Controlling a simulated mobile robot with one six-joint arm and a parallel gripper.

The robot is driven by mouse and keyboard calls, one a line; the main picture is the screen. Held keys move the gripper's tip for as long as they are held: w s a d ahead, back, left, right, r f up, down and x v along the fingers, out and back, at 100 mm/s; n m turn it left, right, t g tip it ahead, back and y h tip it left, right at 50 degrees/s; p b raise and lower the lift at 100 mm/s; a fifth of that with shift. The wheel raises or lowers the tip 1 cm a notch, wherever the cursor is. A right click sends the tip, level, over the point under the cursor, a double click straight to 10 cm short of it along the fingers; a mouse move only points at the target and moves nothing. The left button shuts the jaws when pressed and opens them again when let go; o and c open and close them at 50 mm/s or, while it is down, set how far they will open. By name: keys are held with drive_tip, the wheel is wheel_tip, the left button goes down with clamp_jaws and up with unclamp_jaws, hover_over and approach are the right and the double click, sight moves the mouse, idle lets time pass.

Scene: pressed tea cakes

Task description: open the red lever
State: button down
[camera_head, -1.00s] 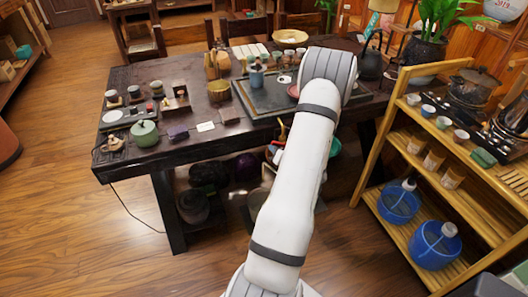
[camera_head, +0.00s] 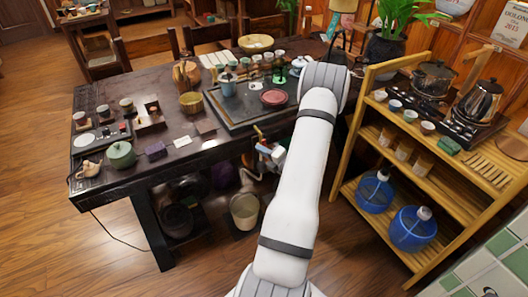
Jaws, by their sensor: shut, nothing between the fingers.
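I cannot clearly make out a red lever in the head view. A small cluster of fittings (camera_head: 270,153), white and bluish with a brassy part at its upper left, shows under the front edge of the dark table (camera_head: 216,148), just left of my arm. Any red part on it is too small to tell. My white arm reaches up from the bottom middle and bends over near the table's right part. My gripper is hidden behind the arm, so its place relative to the fittings does not show.
A pale bucket (camera_head: 244,212) stands on the floor below the fittings. Dark jars stand under the table. A bamboo shelf (camera_head: 345,148) with pots, cups and blue water bottles (camera_head: 411,229) stands close on the right. The wooden floor at front left is clear.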

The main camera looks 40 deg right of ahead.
drive_tip(key=s+a, duration=0.2)
drive_tip(key=s, duration=0.7)
drive_tip(key=shift+s+a, duration=0.2)
drive_tip(key=shift+a, duration=0.2)
